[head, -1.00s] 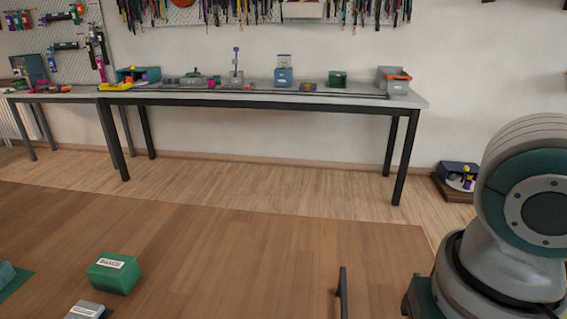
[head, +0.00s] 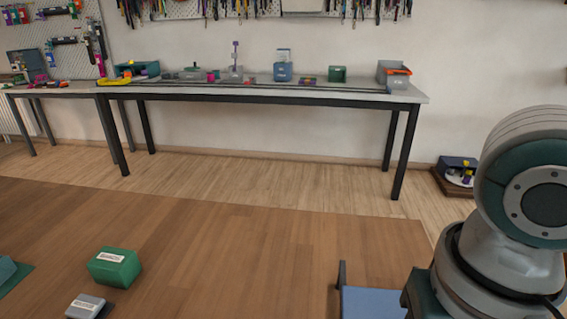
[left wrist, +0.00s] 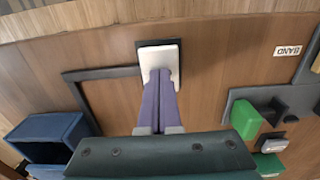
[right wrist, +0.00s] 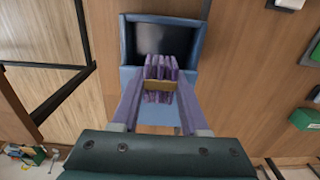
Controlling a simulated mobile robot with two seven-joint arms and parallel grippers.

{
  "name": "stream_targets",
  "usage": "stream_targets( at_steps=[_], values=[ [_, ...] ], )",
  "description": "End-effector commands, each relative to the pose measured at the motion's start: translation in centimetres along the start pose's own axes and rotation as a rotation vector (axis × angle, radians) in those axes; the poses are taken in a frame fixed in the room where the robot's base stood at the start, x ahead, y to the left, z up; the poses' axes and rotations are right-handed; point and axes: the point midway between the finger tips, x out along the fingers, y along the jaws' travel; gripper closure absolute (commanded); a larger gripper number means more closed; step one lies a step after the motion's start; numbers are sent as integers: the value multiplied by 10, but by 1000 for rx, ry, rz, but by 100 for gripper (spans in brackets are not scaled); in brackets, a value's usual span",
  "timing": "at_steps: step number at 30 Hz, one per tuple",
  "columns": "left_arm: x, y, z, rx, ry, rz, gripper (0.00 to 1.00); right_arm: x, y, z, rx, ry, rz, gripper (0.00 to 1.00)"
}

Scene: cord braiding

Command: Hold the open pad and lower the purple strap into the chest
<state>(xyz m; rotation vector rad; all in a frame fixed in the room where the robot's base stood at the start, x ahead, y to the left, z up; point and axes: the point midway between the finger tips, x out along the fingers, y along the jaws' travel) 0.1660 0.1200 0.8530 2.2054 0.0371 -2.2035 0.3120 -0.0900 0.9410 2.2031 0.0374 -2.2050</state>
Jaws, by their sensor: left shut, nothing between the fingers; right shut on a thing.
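In the left wrist view, a white pad (left wrist: 160,62) sits in a black square frame on the wooden table. My left gripper (left wrist: 159,76) is shut and empty, its fingertips over the pad; I cannot tell how hard they touch. In the right wrist view, my right gripper (right wrist: 160,88) is shut on the purple strap (right wrist: 161,66), a folded bundle with a tan band. The strap is in front of the blue chest (right wrist: 128,42), whose dark interior shows open beyond it. The chest also shows in the left wrist view (left wrist: 50,126). Neither gripper shows in the head view.
A green box (head: 114,267) and a grey block (head: 86,305) sit at the table's left. A blue panel (head: 375,303) and a dark upright bar (head: 341,275) show at the front edge. A dark bar frame (left wrist: 100,73) lies between pad and chest. The table's middle is clear.

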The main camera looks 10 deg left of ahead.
Motion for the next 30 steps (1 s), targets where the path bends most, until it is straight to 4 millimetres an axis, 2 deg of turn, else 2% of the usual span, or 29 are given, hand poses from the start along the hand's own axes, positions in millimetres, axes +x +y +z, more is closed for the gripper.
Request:
stream_targets(
  at_steps=[13,30],
  values=[
    [5,0,0,-1,-1,-1,100,3,0,0,1,-1,-1,100],
    [6,-1,1,0,-2,-2,100,40,0,0,1,-1,-1,100]
  ],
)
